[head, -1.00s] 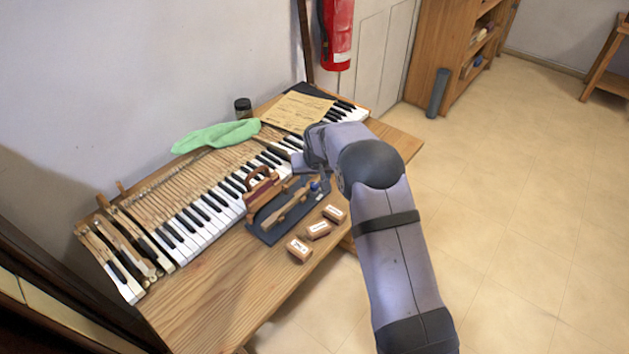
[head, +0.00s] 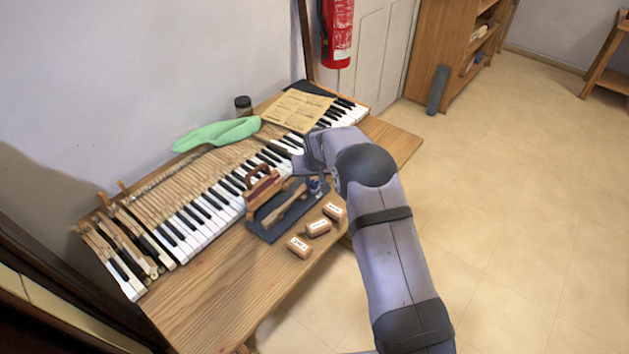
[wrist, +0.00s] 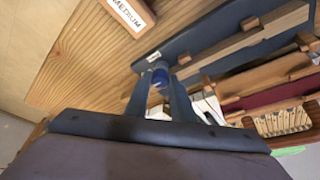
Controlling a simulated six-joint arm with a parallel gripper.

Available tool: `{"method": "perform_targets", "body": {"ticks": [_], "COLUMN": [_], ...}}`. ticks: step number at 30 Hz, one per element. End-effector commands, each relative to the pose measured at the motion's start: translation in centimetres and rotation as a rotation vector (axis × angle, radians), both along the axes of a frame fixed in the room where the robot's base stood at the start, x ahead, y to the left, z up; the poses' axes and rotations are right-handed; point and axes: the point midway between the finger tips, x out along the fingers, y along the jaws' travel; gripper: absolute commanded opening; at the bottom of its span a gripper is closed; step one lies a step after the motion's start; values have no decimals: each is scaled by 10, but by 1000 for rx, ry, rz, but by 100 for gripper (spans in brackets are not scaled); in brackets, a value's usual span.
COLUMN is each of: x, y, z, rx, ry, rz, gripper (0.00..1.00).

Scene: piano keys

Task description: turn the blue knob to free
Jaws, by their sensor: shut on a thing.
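The blue knob (wrist: 160,78) shows between my two fingers in the wrist view, at the end of the dark board. My gripper (wrist: 158,88) is shut on it. In the head view my gripper (head: 315,184) reaches down to the right end of the board, and the knob is mostly hidden there by the fingers. The dark board (head: 266,232) lies in front of the keys and carries a wooden key stick (head: 287,208). The knob's marking and its setting cannot be read in either view.
Several small wooden blocks with white labels, one (head: 299,246) at the front, lie before the board; the nearest in the wrist view reads MEDIUM (wrist: 128,14). A wooden piece with a red-brown handle (head: 262,187) stands behind the board. A green cloth (head: 217,134) lies on the keyboard.

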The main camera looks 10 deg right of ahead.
Motion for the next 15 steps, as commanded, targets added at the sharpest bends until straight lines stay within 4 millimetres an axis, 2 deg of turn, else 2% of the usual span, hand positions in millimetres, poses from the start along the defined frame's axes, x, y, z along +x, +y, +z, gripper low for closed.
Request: {"method": "perform_targets", "body": {"ticks": [8,15], "x": [0,1], "y": [1,3], "z": [-2,-4], "rx": [-1,1], "ry": [-1,-3], "rz": [-53,-198], "gripper": [0,0]}}
